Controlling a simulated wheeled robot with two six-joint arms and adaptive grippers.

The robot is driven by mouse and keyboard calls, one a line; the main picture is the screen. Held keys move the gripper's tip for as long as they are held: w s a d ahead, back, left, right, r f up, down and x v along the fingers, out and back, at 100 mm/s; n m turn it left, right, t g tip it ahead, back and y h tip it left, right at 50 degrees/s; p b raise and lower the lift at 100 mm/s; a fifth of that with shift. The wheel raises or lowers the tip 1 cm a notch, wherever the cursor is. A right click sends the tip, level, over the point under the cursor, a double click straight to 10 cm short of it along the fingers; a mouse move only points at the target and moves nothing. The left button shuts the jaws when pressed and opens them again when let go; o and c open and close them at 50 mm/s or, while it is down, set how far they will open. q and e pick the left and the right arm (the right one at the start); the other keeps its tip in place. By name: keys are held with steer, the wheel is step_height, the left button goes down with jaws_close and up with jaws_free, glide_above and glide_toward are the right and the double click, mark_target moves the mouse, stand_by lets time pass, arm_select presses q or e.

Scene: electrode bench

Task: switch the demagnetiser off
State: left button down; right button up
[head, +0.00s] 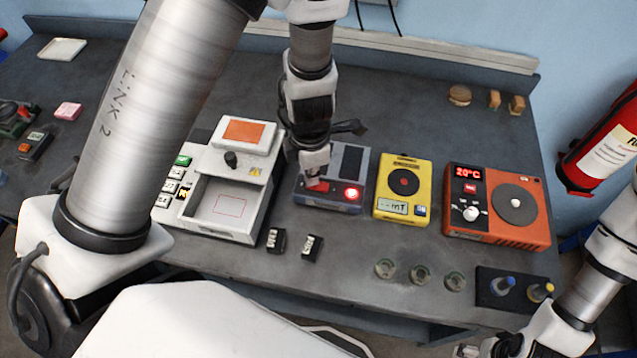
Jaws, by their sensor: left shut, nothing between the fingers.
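The demagnetiser appears to be the grey-blue box (351,165) in the middle of the bench, with a dark ribbed top. A red lamp (351,194) glows on its front right. A red switch (317,186) sits at its front left, partly hidden by my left gripper. My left gripper (314,172) is shut and empty, pointing down at the switch. It touches the switch or is just above it; I cannot tell which. My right gripper (500,346) is at the lower right, cut by the picture's edge, and its fingers are unclear.
A white machine (225,200) stands close on the left. A yellow meter (403,190) and an orange hotplate (497,205) stand on the right. Two small dark blocks (276,240) lie in front. Several glass discs (420,274) and a dark rack (513,287) are at the front right.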

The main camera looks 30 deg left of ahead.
arm_select(q)
steer(key=shift+f+b, duration=0.3)
steer(key=shift+f, duration=0.15)
step_height(320, 180, up, 7)
steer(key=p, duration=0.7)
steer(key=shift+r+p, duration=0.1)
steer(key=shift+p, duration=0.25)
